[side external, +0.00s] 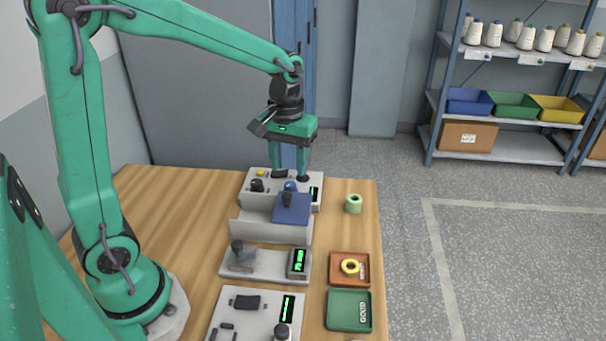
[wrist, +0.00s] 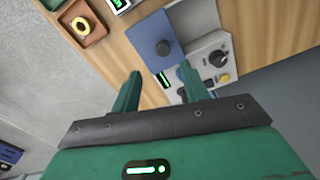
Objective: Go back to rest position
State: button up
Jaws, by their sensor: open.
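My gripper (side external: 288,170) is open and empty, pointing down over the far machine at the back of the table. Its two green fingers are apart in the wrist view (wrist: 160,72), with nothing between them. A pale green bobbin (side external: 353,204) stands on the table to the right of that machine. A yellow bobbin (side external: 350,267) lies in the brown tray (side external: 336,281). The yellow bobbin (wrist: 80,25) also shows at the upper left of the wrist view. A green tray (side external: 349,311) with a "GOOD" label sits in front of the brown one; I see no bobbin in it.
Below my gripper is the far machine (side external: 257,200) with knobs, and a blue plate (side external: 291,210) in front. A grey device with a green display (side external: 298,261) and another panel (side external: 252,315) stand nearer. A shelf (side external: 515,145) with thread cones stands far right. The table's left part is clear.

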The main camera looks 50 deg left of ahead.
jog(key=shift+s+r, duration=0.3)
jog(key=shift+r, duration=0.05)
jog(key=s+d+r+m+t, duration=0.1)
jog(key=s+r+m+t, duration=0.1)
jog(key=s, duration=0.5)
jog(key=s+r+m+t, duration=0.3)
jog(key=s+r+m, duration=0.1)
jog(key=s, duration=0.3)
jog(key=shift+d+r+t, duration=0.2)
jog(key=shift+d+t, duration=0.1)
jog(key=shift+d, duration=0.1)
dwell(0.6)
